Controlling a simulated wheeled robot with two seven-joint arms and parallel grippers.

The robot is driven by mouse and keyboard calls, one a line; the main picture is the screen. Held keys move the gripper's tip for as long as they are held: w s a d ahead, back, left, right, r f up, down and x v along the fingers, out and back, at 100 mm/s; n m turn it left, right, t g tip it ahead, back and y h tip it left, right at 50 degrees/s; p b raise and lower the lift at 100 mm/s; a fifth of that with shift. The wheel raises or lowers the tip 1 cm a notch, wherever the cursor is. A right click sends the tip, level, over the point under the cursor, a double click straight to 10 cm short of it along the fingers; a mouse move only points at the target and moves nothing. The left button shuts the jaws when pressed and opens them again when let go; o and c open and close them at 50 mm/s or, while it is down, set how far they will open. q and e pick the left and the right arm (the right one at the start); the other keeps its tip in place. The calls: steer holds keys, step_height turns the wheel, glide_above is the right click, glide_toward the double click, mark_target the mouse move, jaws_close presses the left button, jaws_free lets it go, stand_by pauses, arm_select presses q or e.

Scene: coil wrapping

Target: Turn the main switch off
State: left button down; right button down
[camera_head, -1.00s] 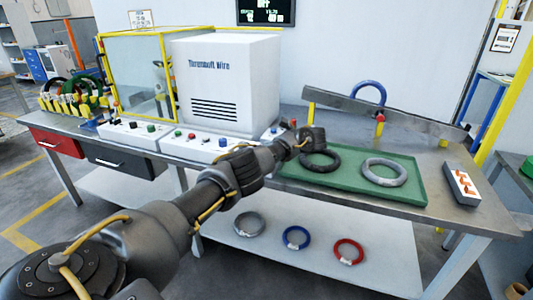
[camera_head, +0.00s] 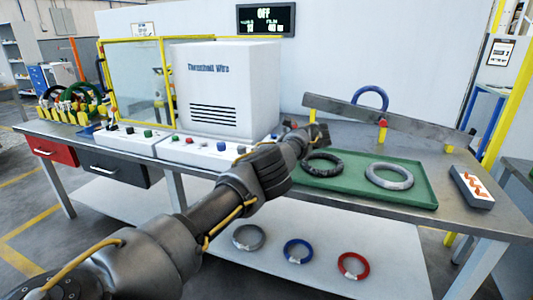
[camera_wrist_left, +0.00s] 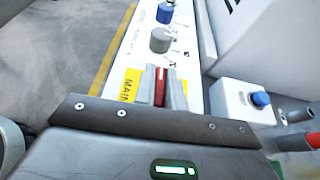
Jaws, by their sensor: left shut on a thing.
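The main switch (camera_wrist_left: 160,86) shows in the left wrist view as a red handle beside a yellow label reading MAIN. It sits on a white control panel (camera_wrist_left: 146,42). My left gripper (camera_wrist_left: 162,76) is shut on the red handle, one finger on each side. In the head view my left arm reaches in from the lower left to the bench, and the arm hides the switch there. My right gripper is in neither view.
A wall display (camera_head: 266,19) reads OFF. A grey knob (camera_wrist_left: 161,40) and blue knob (camera_wrist_left: 165,13) share the panel. A white machine (camera_head: 228,90) stands behind it. A green tray (camera_head: 420,195) holds two coils. A box with a blue button (camera_wrist_left: 260,100) is close by.

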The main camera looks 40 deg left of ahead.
arm_select(q)
steer(key=shift+r, duration=0.1)
stand_by(0.3)
steer(key=c, duration=1.5)
jaws_free()
steer(key=shift+o, duration=0.2)
